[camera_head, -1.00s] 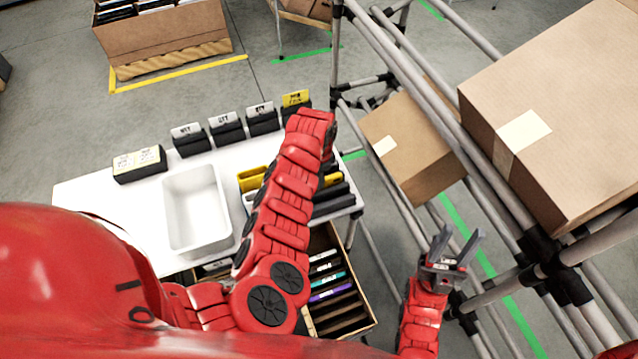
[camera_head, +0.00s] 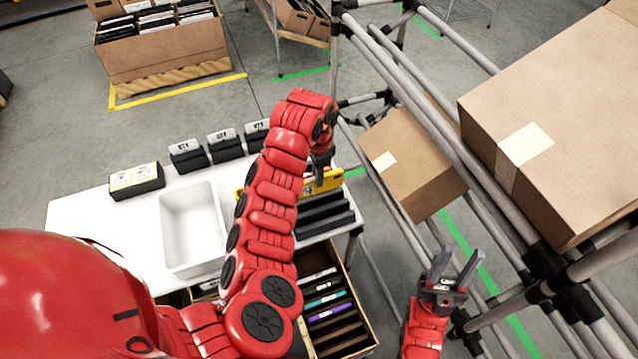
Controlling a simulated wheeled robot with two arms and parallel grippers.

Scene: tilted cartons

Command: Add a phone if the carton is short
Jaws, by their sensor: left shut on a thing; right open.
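My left arm reaches across the white table (camera_head: 85,213). Its gripper (camera_head: 321,172) is shut on a yellow phone-like slab (camera_head: 328,183), above dark slabs (camera_head: 322,222) at the table's right end. The arm hides part of that area, so whether the slab is clear of the table cannot be told. The open carton (camera_head: 370,333) below the table's front edge holds a row of upright phones, including a teal one (camera_head: 325,299) and a purple one (camera_head: 329,312); its near end shows empty slots. My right gripper (camera_head: 455,268) is open and empty, right of the carton.
An empty white bin (camera_head: 192,228) and several black labelled blocks (camera_head: 188,156) stand on the table. A pipe rack (camera_head: 470,165) on the right holds two closed cartons (camera_head: 412,160), (camera_head: 560,110). A large filled box (camera_head: 165,52) stands on the floor behind.

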